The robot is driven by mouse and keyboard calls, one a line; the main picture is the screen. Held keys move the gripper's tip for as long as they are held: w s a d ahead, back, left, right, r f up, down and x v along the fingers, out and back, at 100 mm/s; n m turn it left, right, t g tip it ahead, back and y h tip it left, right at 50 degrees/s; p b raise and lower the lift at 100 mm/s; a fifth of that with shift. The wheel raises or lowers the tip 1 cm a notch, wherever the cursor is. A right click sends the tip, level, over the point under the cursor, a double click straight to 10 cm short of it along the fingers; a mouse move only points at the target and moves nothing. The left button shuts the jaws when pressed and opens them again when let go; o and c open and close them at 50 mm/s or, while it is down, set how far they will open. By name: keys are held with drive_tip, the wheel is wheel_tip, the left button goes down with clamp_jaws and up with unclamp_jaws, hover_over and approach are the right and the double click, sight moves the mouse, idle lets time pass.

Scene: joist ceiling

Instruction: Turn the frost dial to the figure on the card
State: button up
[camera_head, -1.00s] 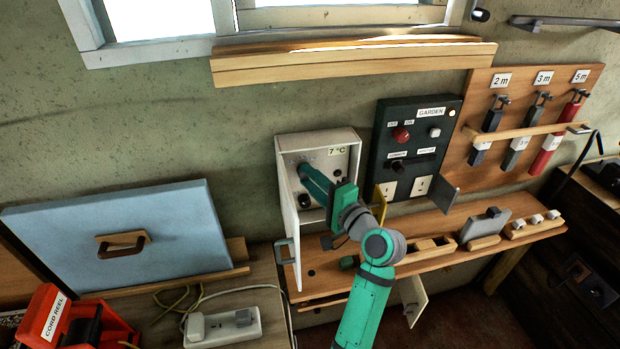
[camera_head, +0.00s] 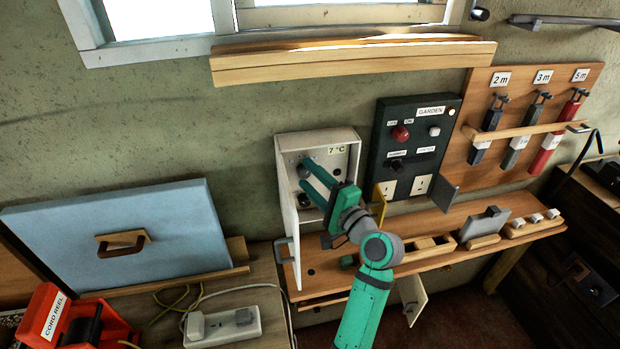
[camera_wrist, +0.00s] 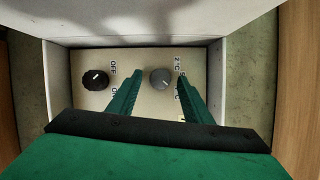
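The white frost box (camera_head: 346,137) is open on the wall, with a card (camera_head: 336,151) reading 7 °C on its panel. In the wrist view a grey dial (camera_wrist: 160,78) with a white pointer mark sits beside a 2 °C label; its other figures are mostly hidden by a finger. A black knob (camera_wrist: 95,79) with an OFF label is to its left. My gripper (camera_head: 307,173) reaches into the box. In the wrist view my gripper (camera_wrist: 158,76) is open, one finger on each side of the grey dial, with gaps showing between.
The box's open door (camera_head: 288,225) stands left of my gripper. A black garden panel (camera_head: 412,112) with switches is close on the right. A wooden shelf (camera_head: 375,262) runs below, and a blue case (camera_head: 170,215) leans at left.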

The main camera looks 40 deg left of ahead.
drive_tip(key=shift+d, duration=0.1)
drive_tip(key=v, duration=1)
drive_tip(key=shift+s+d, duration=0.2)
drive_tip(key=shift+d, duration=0.1)
drive_tip(key=shift+f, duration=0.1)
